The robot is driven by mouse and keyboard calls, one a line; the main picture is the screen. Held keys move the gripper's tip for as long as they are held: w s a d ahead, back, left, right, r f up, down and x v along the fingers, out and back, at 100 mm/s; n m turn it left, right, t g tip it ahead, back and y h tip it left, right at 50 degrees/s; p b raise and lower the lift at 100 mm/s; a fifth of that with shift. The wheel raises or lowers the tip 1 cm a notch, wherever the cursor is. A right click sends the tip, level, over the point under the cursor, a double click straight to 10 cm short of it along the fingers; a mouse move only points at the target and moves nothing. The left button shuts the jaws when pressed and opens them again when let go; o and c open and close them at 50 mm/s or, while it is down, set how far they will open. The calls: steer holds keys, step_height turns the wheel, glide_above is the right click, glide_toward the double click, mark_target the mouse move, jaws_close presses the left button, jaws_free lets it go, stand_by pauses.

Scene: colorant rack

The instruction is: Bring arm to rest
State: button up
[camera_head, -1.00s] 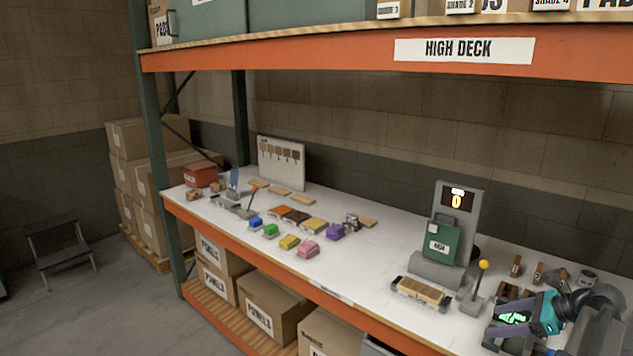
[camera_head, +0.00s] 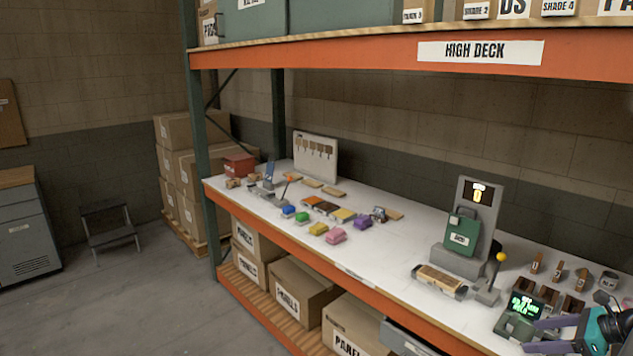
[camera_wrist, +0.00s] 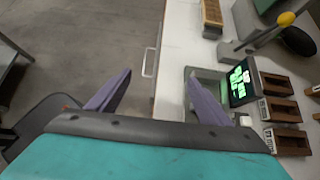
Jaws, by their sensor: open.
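My gripper (camera_head: 540,336) is at the lower right of the head view, at the front edge of the white deck (camera_head: 390,262). Its two purple fingers are spread apart with nothing between them. In the wrist view my gripper (camera_wrist: 155,95) also shows open, with floor and the deck's edge between and beyond the fingers. The right finger overlaps a grey device with a lit green screen (camera_wrist: 240,82). That device (camera_head: 522,315) stands just left of and behind the fingers in the head view.
A lever with a yellow knob (camera_head: 501,257), a brush-like block (camera_head: 440,280) and a machine with a green box (camera_head: 463,232) stand left of the gripper. Coloured blocks (camera_head: 336,236) sit farther left. Floor (camera_head: 120,300) before the rack is clear.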

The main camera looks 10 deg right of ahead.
steer(key=w+a+f+n+g+y+b, duration=0.1)
steer(key=w+a+f, duration=0.3)
steer(key=a, duration=0.3)
steer(key=w+a+f+n+g+y, duration=0.1)
steer(key=w+a+f, duration=0.2)
steer(key=a+f, duration=0.25)
steer(key=w+a+f+n+g+y+b, duration=0.1)
steer(key=w+a+f+y, duration=0.2)
steer(key=a, duration=0.4)
steer(key=s+a+f+n+g+b, duration=0.1)
steer(key=a+f+n+g, duration=0.15)
steer(key=a+f, duration=0.7)
steer(key=a+f+n+g, duration=0.1)
steer(key=a+f+g, duration=0.2)
steer(key=a+f, duration=0.7)
steer(key=s+a+f+n+g+h+b, duration=0.2)
steer(key=s+a+f+n+g+h, duration=0.55)
steer(key=s+a+f, duration=0.85)
steer(key=s+d+f+n+t+h, duration=0.1)
steer(key=s+d+f+n, duration=0.3)
steer(key=s+n, duration=0.6)
steer(key=n+h, duration=0.1)
steer(key=n, duration=0.4)
steer(key=shift+n+t+h, duration=0.35)
steer(key=shift+n+t, duration=0.05)
